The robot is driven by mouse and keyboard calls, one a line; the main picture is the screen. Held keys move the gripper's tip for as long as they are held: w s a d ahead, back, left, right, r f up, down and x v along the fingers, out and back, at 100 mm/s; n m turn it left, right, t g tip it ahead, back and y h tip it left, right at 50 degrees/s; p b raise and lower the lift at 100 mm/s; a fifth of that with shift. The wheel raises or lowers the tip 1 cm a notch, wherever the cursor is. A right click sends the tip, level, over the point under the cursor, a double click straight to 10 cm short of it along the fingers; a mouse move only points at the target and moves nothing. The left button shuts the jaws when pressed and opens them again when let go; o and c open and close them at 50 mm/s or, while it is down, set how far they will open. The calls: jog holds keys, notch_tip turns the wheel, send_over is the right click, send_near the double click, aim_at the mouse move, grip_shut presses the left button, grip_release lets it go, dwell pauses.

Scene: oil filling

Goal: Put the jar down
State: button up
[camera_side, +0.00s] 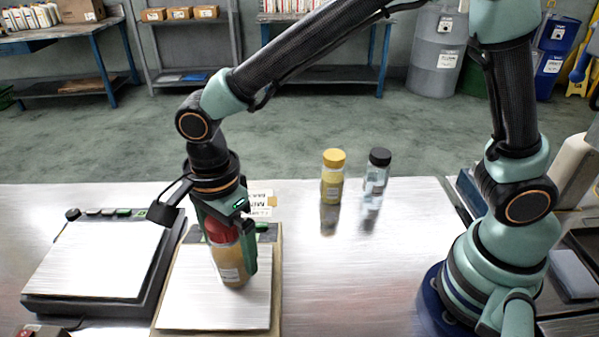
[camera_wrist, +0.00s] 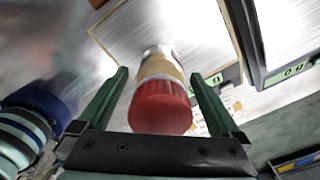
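A jar with a red lid and tan contents (camera_side: 233,268) is at the pale plate of the right-hand scale (camera_side: 185,312). It looks slightly tilted, and its base appears to meet the plate. My gripper (camera_side: 230,255) points down around the jar, with a green finger on either side of it. In the wrist view the jar's red lid (camera_wrist: 160,108) is between the fingers of my gripper (camera_wrist: 160,74). Narrow gaps show between the fingers and the jar, so the fingers look open. The fingers partly hide the jar in the side view.
A second scale (camera_side: 105,258) is at the left. A yellow-capped bottle (camera_side: 332,178) and a black-capped clear bottle (camera_side: 376,174) stand right of the jar, behind it. The metal table (camera_side: 350,270) is clear between the right-hand scale and my base.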

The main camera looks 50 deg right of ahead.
jog(key=shift+r, duration=0.1)
notch_tip(320, 180, up, 12)
jog(key=shift+r, duration=0.1)
jog(key=s+d+n+t, duration=0.1)
jog(key=d+n+t, duration=0.1)
jog(key=d+n, duration=0.6)
jog(key=s+d+n+t, duration=0.2)
jog(key=d+n, duration=0.6)
jog(key=d, duration=0.9)
jog(key=shift+s+n+t, duration=0.25)
jog(key=shift+n+t, duration=0.15)
jog(key=shift+t, duration=0.4)
jog(key=shift+d, duration=0.1)
dwell(1.5)
